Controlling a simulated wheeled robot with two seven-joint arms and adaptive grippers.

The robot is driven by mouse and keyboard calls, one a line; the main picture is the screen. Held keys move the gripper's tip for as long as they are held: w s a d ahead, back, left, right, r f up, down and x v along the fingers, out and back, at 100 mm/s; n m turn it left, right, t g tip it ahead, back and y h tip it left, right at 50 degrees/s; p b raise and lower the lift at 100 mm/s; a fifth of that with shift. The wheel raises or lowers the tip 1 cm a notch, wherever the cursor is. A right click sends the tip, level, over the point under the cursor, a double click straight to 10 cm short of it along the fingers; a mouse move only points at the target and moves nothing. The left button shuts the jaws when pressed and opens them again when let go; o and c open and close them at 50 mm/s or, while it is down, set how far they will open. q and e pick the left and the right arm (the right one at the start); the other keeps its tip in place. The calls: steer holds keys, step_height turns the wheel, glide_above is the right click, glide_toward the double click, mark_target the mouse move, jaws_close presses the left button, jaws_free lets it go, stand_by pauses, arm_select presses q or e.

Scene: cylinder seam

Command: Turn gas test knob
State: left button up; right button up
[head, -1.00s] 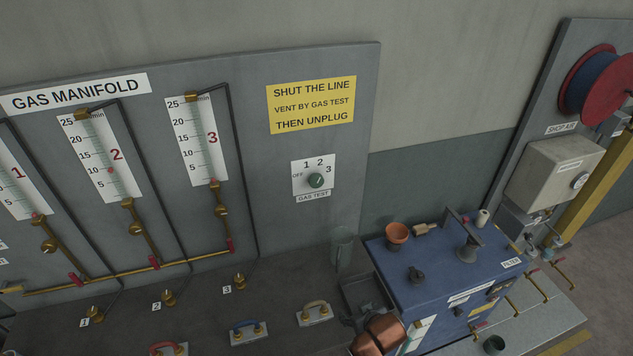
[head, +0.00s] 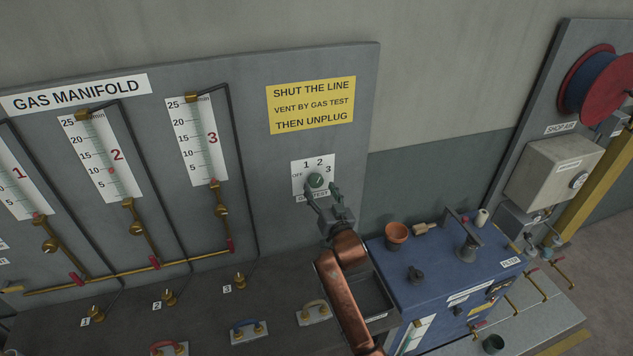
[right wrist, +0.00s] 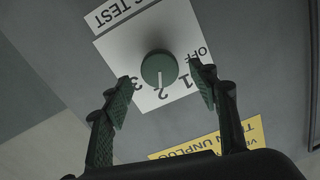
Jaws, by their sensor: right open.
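The green round gas test knob (head: 316,180) sits on a white dial plate (head: 299,169) marked OFF, 1, 2 and 3, on the grey panel. In the right wrist view the knob (right wrist: 159,68) has a white mark that points about at the 2. My right gripper (head: 322,190) is just below and in front of the knob, its fingers covering part of the GAS TEST label. In the right wrist view its open fingers (right wrist: 160,84) stand on either side of the knob, with gaps showing. Contact cannot be seen. My left gripper is out of view.
A yellow sign (head: 311,105) is above the dial. Flow gauge 3 (head: 197,140) and its pipes are to the left. A blue cabinet (head: 440,290) with a clay pot (head: 396,236) on top stands lower right, near my right arm.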

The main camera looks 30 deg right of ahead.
mark_target(317, 183)
steer(key=shift+x, duration=2.3)
steer(key=c, duration=1.2)
